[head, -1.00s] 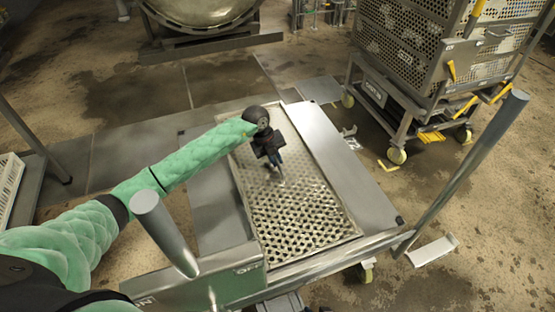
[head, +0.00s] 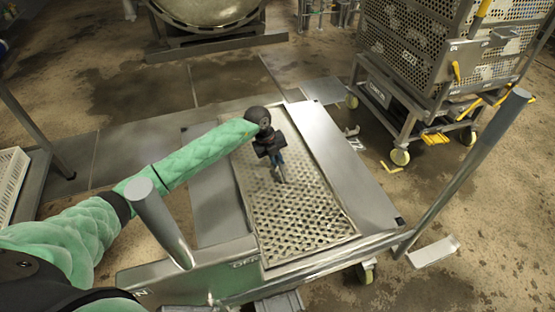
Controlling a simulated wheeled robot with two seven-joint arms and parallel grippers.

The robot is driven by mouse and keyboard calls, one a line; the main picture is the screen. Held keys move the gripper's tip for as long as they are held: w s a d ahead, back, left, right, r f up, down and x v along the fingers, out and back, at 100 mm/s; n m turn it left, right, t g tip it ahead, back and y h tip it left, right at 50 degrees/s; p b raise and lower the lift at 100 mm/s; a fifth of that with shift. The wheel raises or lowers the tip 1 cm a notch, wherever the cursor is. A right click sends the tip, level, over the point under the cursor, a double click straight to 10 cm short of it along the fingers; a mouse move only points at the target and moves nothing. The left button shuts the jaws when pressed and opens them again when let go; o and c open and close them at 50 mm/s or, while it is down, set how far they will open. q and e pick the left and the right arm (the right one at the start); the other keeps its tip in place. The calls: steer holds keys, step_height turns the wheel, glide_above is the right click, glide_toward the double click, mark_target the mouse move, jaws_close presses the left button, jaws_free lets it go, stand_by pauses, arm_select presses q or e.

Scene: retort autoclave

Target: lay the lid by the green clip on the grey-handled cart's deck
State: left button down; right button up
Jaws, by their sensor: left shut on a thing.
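The lid (head: 300,215), a flat metal plate full of holes, lies level over the deck (head: 355,180) of the cart with grey upright handle posts (head: 470,170). It is on the deck or just above it; I cannot tell if a gap remains. My left gripper (head: 281,176) points down at the lid's upper middle and is shut on the lid's clip, which is mostly hidden by the fingers. A bluish part shows there; I cannot make out green. My right gripper is not in view.
A perforated crate (head: 415,50) on a wheeled cart with yellow parts stands at the upper right. A round metal vessel (head: 205,10) is at the back. A white crate (head: 10,180) is at the left edge. Wet floor lies between them.

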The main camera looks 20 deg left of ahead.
arm_select(q)
steer(key=shift+f, duration=0.25)
stand_by(0.9)
steer(key=c, duration=1.4)
jaws_free()
steer(key=shift+o, duration=0.2)
steer(key=shift+f, duration=0.15)
